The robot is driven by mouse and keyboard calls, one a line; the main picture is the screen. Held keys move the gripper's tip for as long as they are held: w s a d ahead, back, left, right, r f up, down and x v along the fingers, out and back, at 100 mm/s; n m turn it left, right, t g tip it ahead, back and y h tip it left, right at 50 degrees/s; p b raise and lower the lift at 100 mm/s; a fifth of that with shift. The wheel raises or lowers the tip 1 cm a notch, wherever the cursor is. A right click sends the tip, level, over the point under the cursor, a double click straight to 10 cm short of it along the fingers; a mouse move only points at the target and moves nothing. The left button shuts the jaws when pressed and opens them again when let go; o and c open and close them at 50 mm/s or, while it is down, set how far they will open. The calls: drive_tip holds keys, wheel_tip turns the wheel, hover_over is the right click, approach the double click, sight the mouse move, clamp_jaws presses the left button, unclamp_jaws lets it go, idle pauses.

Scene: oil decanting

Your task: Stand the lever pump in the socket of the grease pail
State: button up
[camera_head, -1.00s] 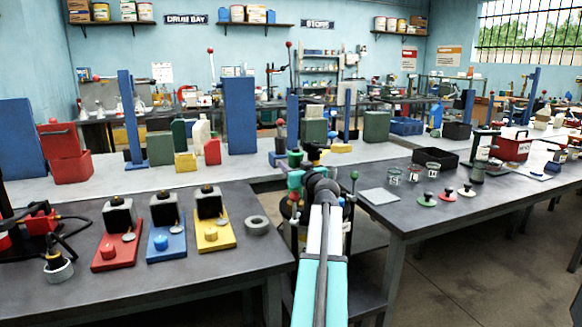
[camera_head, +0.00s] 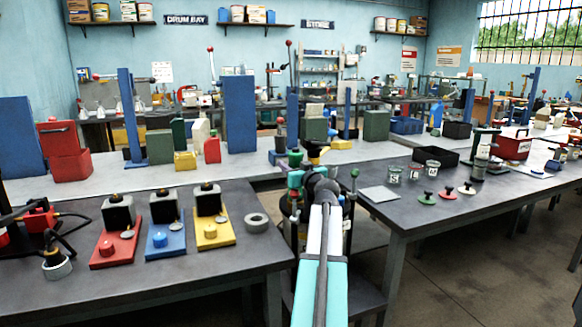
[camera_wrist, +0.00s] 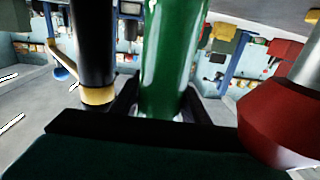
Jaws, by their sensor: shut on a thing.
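My gripper (camera_wrist: 160,108) is shut on a green cylinder (camera_wrist: 172,55), which I take to be the lever pump's body. A black tube (camera_wrist: 92,45) with a tan end ring runs beside it on the left. A red tapered part (camera_wrist: 275,120) with a grey rod is close on the right; I cannot tell what it belongs to. In the head view, my gripper (camera_head: 304,166) is in the gap between the benches, with the green part (camera_head: 295,157) at its tip. The grease pail and its socket cannot be made out clearly; my arm covers much of that area.
The left bench (camera_head: 180,285) carries red, blue and yellow bases with black blocks and a grey ring (camera_head: 256,222). The right bench (camera_head: 450,222) holds a black tray (camera_head: 435,155), jars and small knobs. A pale bench (camera_head: 340,157) runs behind.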

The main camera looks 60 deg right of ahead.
drive_tip(key=shift+f+b, duration=0.2)
drive_tip(key=shift+b, duration=0.1)
drive_tip(key=o, duration=1.5)
drive_tip(key=shift+s+a, duration=0.1)
drive_tip(key=v, duration=1.3)
drive_tip(key=shift+s, duration=0.25)
drive_tip(key=shift+a+f, duration=0.1)
drive_tip(key=shift+a, duration=0.05)
